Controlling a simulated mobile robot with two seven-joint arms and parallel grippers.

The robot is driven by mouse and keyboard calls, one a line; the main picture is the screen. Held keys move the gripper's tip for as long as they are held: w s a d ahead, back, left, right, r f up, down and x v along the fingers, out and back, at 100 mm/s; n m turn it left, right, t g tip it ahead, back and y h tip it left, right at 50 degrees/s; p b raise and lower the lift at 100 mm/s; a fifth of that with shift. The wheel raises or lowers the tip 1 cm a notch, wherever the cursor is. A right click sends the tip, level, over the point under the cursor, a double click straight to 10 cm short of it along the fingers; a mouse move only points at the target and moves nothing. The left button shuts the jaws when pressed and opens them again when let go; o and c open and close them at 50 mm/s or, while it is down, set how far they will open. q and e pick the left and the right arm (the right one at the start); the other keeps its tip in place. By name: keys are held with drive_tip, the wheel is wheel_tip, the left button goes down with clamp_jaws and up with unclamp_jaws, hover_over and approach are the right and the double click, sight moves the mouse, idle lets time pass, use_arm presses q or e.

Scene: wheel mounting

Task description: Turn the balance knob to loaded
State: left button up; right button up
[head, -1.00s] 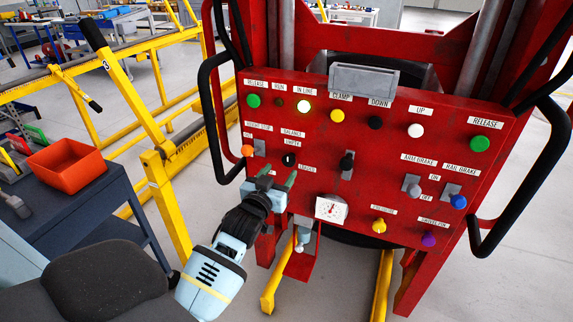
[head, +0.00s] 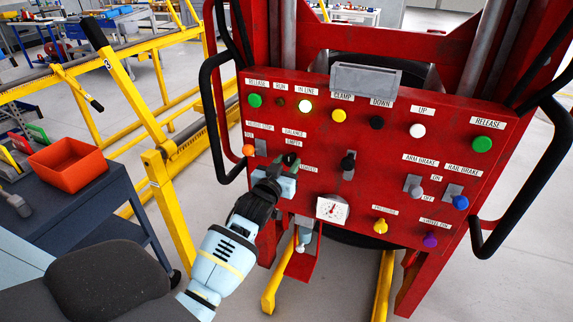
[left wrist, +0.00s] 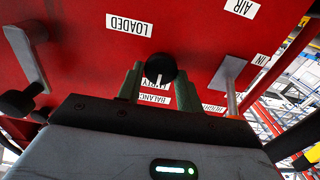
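The black balance knob (head: 291,159) is on the red control panel (head: 320,110), below the "BALANCE" and "EMPTY" labels. In the left wrist view the knob (left wrist: 160,67) appears upside down, its white mark toward the "EMPTY" label. The "LOADED" label (left wrist: 129,24) is on its other side. My left gripper (head: 281,170) reaches up to the panel and partly hides the knob's surroundings. In the left wrist view its green fingers (left wrist: 160,84) are open, one on each side of the knob, with no firm grip visible. My right gripper is not in view.
A lever switch (head: 347,163) stands right of the knob, and an orange button (head: 248,150) is left of it. A pressure dial (head: 332,208) sits below. Black handle bars (head: 208,115) flank the panel. A cart with an orange bin (head: 68,165) is at left.

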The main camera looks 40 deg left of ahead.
use_arm(q)
drive_tip(key=shift+c, duration=1.2)
drive_tip(key=shift+m, duration=0.3)
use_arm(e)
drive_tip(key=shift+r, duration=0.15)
use_arm(q)
drive_tip(key=m+p, duration=0.1)
drive_tip(key=m, duration=0.1)
drive_tip(key=shift+r+m, duration=0.1)
drive_tip(key=shift+m, duration=0.3)
drive_tip(key=m, duration=0.3)
drive_tip(key=shift+d+m+p, duration=0.1)
drive_tip(key=shift+m+p, duration=0.2)
drive_tip(key=shift+p, duration=0.05)
drive_tip(key=m, duration=0.6)
drive_tip(key=shift+f, duration=0.25)
drive_tip(key=m, duration=0.5)
drive_tip(key=shift+f, duration=0.1)
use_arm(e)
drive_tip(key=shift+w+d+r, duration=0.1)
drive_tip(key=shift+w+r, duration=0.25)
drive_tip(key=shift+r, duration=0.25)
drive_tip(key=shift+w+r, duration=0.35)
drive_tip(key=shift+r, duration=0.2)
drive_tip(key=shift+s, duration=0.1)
